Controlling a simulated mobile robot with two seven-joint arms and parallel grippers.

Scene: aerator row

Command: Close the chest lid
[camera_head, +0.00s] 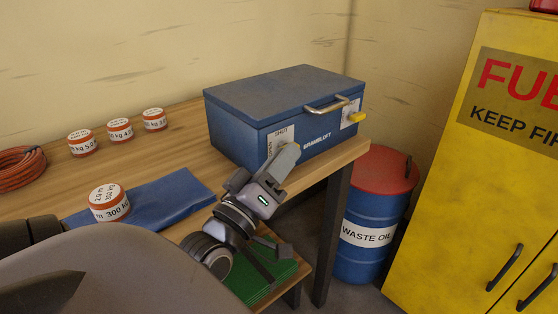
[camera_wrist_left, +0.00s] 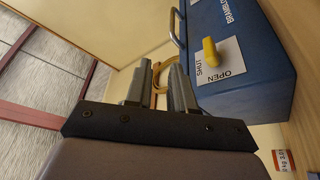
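The blue chest (camera_head: 250,147) stands on the wooden table, and it also shows in the left wrist view (camera_wrist_left: 262,90). Its grey-blue lid (camera_head: 285,90) lies down on the body; I cannot tell if it is fully seated. A metal handle (camera_head: 327,104) is at the lid's front. A yellow knob (camera_wrist_left: 210,53) sits on a SHUT/OPEN plate at the front left; another yellow knob (camera_head: 356,117) is at the front right. My left gripper (camera_head: 287,155) is at the chest's front, close to the left knob. Its fingers (camera_wrist_left: 160,88) are apart and nothing shows gripped. My right gripper is not in view.
An orange cable coil (camera_head: 20,168) lies at far left. A waste oil drum (camera_head: 372,205) and yellow cabinet (camera_head: 465,200) stand right of the table.

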